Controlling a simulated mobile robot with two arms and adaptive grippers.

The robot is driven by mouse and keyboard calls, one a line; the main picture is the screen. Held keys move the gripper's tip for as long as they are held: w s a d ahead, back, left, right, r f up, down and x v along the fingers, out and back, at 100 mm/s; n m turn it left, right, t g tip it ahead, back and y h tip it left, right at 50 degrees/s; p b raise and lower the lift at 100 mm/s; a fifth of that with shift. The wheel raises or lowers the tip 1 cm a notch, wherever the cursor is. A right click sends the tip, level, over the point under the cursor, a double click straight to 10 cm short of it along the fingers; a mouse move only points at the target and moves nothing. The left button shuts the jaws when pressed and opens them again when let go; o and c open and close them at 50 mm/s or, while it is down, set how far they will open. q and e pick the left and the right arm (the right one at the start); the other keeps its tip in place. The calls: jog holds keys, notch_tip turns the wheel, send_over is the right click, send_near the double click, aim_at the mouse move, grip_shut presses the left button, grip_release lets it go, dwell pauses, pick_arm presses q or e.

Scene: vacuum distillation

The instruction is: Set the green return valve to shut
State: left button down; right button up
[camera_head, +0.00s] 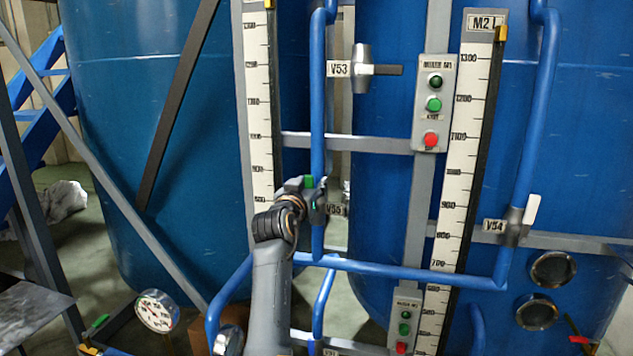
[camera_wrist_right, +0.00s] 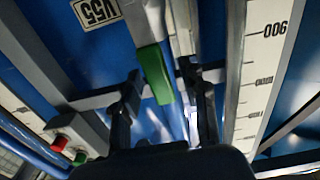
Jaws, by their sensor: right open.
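The green return valve handle (camera_head: 309,182) shows as a small green piece at my right gripper in the head view. In the right wrist view the green handle (camera_wrist_right: 157,74) hangs between the two fingers, with a gap visible on each side. My right gripper (camera_wrist_right: 160,78) is open around it. In the head view the right gripper (camera_head: 313,200) hides most of the valve body on the blue pipe (camera_head: 318,110). A V55 label (camera_wrist_right: 97,11) is beside the handle, and its plate (camera_head: 336,210) is partly hidden in the head view. My left gripper is not in view.
Valve V53 (camera_head: 362,70) is above, and valve V54 (camera_head: 514,226) is to the right with a white handle. A button box (camera_head: 433,103) and white level scales (camera_head: 467,150) stand before the large blue tanks (camera_head: 150,110). A blue horizontal pipe (camera_head: 410,271) runs below the gripper.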

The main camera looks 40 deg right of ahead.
jog(key=shift+a+r, duration=0.1)
jog(key=shift+a, duration=0.1)
grip_shut()
jog(key=shift+r, duration=0.1)
